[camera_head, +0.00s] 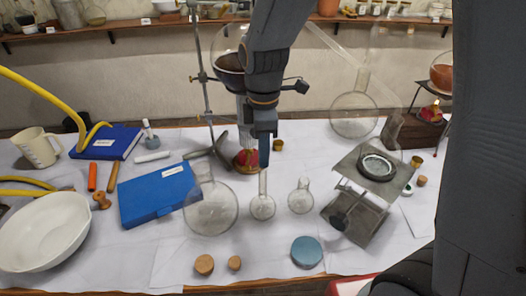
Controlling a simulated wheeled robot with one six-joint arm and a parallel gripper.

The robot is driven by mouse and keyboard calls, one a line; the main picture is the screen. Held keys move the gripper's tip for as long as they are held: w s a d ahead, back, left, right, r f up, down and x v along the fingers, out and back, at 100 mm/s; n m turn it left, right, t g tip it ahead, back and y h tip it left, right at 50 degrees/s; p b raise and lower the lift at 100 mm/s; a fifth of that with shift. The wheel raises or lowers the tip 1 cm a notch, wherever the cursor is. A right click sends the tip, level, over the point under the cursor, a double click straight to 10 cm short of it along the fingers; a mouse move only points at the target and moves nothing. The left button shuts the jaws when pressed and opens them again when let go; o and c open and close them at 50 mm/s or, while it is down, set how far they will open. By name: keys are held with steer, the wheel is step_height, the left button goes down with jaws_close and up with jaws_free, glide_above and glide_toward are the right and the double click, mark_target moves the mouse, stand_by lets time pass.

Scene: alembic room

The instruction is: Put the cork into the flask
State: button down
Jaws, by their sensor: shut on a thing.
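My gripper (264,158) points down over the middle of the table, with its blue-grey fingers close together. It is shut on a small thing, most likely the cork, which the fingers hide. A small round flask (262,208) with a tall narrow neck stands upright just below the fingertips. I cannot tell whether the held thing touches the neck. Another small flask (300,200) with a short neck stands to its right, and a larger round flask (211,212) to its left. Two loose corks, a wider one (204,264) and a smaller one (234,263), stand near the front edge.
A blue case (158,195) and white bowl (45,232) are on the left. A metal jack stand (372,180) is on the right, with another cork (421,181) nearby. A retort stand (205,80) rises behind my gripper. A round blue tin (306,251) sits in front.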

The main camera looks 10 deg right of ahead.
steer(key=shift+f, duration=0.6)
stand_by(1.1)
stand_by(1.5)
steer(key=shift+f+p, duration=0.35)
steer(key=shift+f, duration=0.1)
stand_by(1.6)
steer(key=c, duration=1.3)
jaws_free()
steer(key=shift+o, duration=0.2)
steer(key=shift+r, duration=0.15)
steer(key=shift+r+p, duration=3)
steer(key=shift+r, duration=0.4)
